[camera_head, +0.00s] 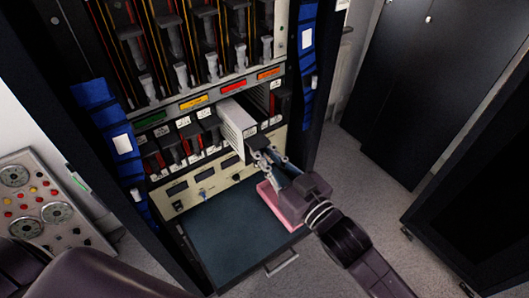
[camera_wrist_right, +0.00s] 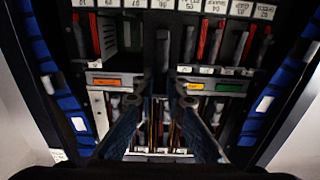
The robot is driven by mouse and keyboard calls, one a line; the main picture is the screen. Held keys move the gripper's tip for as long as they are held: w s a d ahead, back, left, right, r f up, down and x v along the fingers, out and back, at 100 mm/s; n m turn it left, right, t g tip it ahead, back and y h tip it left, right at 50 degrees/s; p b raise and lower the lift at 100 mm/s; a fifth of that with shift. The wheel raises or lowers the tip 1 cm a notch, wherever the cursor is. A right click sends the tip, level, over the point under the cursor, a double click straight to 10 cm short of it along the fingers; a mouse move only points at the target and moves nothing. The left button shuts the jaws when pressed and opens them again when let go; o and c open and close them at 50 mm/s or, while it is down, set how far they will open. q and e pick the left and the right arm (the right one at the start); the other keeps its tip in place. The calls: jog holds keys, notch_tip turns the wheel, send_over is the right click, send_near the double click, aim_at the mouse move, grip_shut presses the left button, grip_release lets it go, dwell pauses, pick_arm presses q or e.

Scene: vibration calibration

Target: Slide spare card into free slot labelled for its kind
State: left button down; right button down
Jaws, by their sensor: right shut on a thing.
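The spare card (camera_head: 237,127) is a pale grey board with a dark front handle. It stands out from the lower row of the card rack (camera_head: 160,182), and its far end is at or inside the wide gap (camera_head: 259,98) in that row. I cannot tell how far it is in. My right gripper (camera_head: 264,157) is shut on the handle at the card's near end. In the right wrist view the gripper (camera_wrist_right: 162,84) has the dark handle (camera_wrist_right: 162,50) between its fingertips. The small slot labels are too blurred to read. My left gripper is not in view.
Coloured strips, including a green one (camera_head: 151,118) and a red one (camera_head: 232,86), run above the lower row. A pull-out shelf (camera_head: 225,238) with a pink pad (camera_head: 279,207) lies below. Blue cable bundles (camera_head: 95,95) flank the rack. A gauge panel (camera_head: 40,205) stands left.

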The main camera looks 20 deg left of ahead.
aim_at(254, 142)
jog(key=shift+x, duration=1.9)
jog(key=shift+b+x, duration=1)
jog(key=shift+x, duration=1.95)
jog(key=shift+w+a, duration=0.15)
jog(key=shift+a, duration=0.1)
jog(key=shift+w+a+b, duration=0.4)
jog(key=shift+a, duration=0.2)
jog(key=shift+w+a, duration=0.35)
jog(key=shift+a, duration=0.05)
jog(key=c, duration=1.9)
grip_release()
jog(key=shift+a, duration=0.1)
jog(key=shift+f, duration=0.1)
